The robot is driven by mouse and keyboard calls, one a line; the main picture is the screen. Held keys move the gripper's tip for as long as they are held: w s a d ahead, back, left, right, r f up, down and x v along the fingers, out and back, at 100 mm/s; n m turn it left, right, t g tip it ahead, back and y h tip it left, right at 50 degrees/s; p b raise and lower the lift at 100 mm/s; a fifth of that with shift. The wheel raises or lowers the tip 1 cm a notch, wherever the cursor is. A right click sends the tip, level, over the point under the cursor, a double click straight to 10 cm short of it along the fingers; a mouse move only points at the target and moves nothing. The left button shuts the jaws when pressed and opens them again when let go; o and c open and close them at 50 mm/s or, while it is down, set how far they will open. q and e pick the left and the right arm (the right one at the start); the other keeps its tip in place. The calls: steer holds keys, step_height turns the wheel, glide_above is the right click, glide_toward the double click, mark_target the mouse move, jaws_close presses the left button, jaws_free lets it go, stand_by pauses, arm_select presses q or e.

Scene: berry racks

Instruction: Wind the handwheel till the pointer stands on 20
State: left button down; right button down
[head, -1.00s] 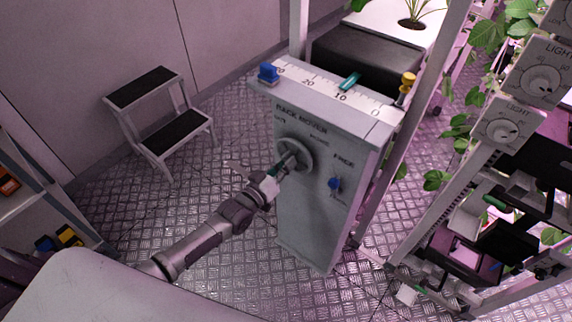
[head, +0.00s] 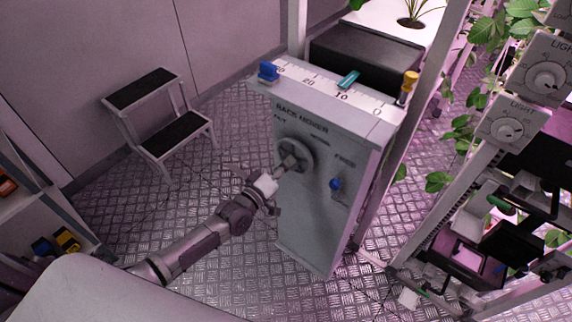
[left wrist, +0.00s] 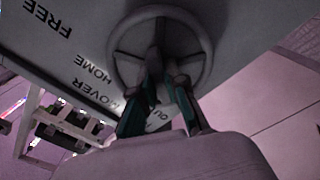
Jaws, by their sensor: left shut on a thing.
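The grey handwheel (head: 307,150) is on the front of the grey rack mover cabinet (head: 318,220). The teal pointer (head: 348,80) lies across the white scale on top, close to the 10 mark and short of the 20. My left gripper (head: 283,170) reaches the wheel from the lower left. In the left wrist view its teal-edged fingers (left wrist: 158,95) are shut on the wheel's handle, in front of the spoked wheel (left wrist: 205,50). The fingers hide part of the handle and hub. My right gripper is not in view.
A blue knob (head: 336,184) sits under FREE on the cabinet front. A step stool (head: 160,120) is at left, a plant rack with light dials (head: 505,130) at right.

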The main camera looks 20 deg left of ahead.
arm_select(q)
steer(key=shift+f, duration=0.1)
steer(key=c, duration=1.2)
jaws_free()
steer(key=shift+s, duration=0.1)
steer(key=v, duration=1.1)
steer(key=shift+s+a, duration=0.15)
steer(key=shift+s, duration=0.25)
